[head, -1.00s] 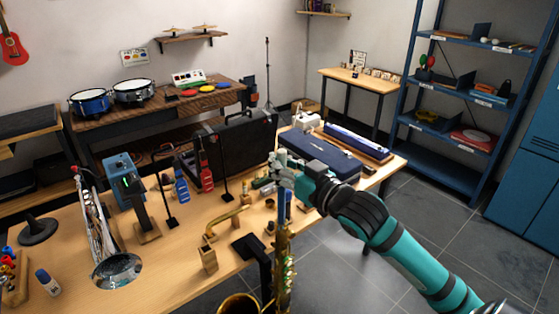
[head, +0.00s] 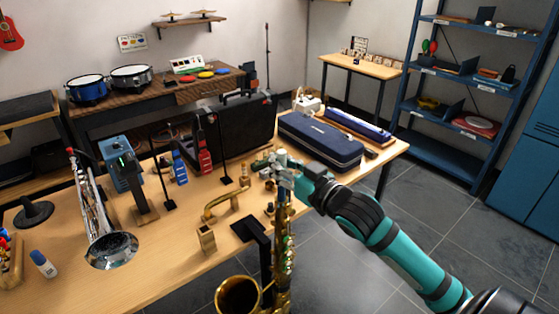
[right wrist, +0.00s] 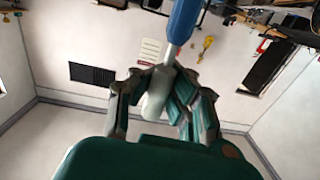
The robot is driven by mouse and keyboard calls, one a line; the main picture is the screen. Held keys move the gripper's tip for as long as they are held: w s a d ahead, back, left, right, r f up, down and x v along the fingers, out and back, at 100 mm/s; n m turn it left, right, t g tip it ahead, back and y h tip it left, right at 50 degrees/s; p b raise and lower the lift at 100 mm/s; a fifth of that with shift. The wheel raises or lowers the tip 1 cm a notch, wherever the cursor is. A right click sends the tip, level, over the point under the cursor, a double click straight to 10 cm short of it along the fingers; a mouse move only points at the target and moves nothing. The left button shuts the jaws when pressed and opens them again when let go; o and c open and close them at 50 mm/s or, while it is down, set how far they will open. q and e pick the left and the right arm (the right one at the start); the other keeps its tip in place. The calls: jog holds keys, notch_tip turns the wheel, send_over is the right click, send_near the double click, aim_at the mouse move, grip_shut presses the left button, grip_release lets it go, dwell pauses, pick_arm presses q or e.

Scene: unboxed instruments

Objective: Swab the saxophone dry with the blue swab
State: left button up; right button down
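The brass saxophone (head: 284,262) stands upright at the front edge of the table, its bell (head: 237,292) at the bottom of the head view. My right gripper (head: 282,172) is above the top of the saxophone's body tube. It is shut on the blue swab (right wrist: 184,22), which shows in the right wrist view as a thick blue part beyond the fingers (right wrist: 158,88). In the head view the swab is largely hidden at the tube's top, and I cannot tell exactly how deep it sits. My left gripper is not in view.
A curved brass neck (head: 222,200) rests on a wooden block left of the saxophone. A black stand (head: 255,232) is beside the body. A trumpet (head: 100,225), a blue case (head: 320,142) and upright blue and red items (head: 203,158) occupy the table.

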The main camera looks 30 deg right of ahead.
jog(key=shift+f+b, duration=0.6)
jog(key=shift+f, duration=0.7)
jog(key=shift+r, duration=0.15)
notch_tip(320, 180, up, 15)
jog(key=p, duration=1.6)
jog(key=shift+f, duration=0.25)
jog(key=shift+f+b, duration=4.3)
jog(key=shift+f, duration=3.1)
jog(key=shift+r, duration=0.1)
